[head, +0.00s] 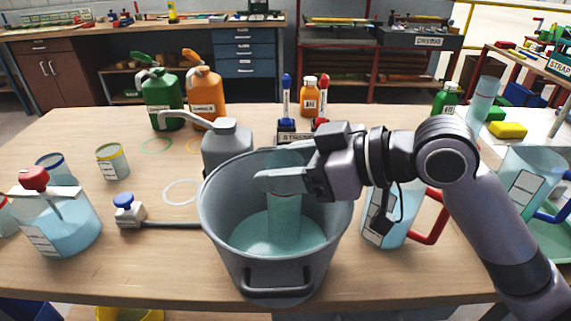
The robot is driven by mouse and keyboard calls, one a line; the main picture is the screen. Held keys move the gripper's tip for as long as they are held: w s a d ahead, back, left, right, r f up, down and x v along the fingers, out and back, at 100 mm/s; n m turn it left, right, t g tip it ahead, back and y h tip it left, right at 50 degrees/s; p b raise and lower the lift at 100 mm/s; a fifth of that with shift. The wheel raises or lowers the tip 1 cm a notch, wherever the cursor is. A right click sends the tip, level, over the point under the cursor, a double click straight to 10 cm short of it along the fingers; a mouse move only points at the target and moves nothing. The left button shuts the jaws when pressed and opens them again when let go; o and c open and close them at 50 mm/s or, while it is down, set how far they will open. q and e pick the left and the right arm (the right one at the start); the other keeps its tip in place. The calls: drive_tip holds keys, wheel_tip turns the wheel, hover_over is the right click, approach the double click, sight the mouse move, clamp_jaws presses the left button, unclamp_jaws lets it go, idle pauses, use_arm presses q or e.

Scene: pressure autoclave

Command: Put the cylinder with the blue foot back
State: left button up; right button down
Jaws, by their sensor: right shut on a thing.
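My right gripper (277,182) reaches in from the right over the grey bucket (218,200). It is shut on a clear measuring cylinder (284,218), which stands about upright inside the bucket. The cylinder's lower end is down at the pale teal liquid (250,235); I cannot make out its foot or the foot's colour. The jaws hide part of its upper body. Another tall clear cylinder (484,98) stands at the back right; its foot colour is not clear. My left gripper is not in view.
A grey can (228,145) is close behind the bucket. A red-handled jug (385,220) is close on its right. A red-capped bottle (68,225) and a blue-knobbed tool (126,210) are on the left. Coloured rings (182,180) lie on the table. Green (160,95) and orange (204,95) cans stand behind.

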drive_tip(key=shift+f, duration=0.1)
drive_tip(key=shift+c, duration=1.9)
unclamp_jaws()
drive_tip(key=shift+r, duration=0.2)
drive_tip(key=v, duration=1.2)
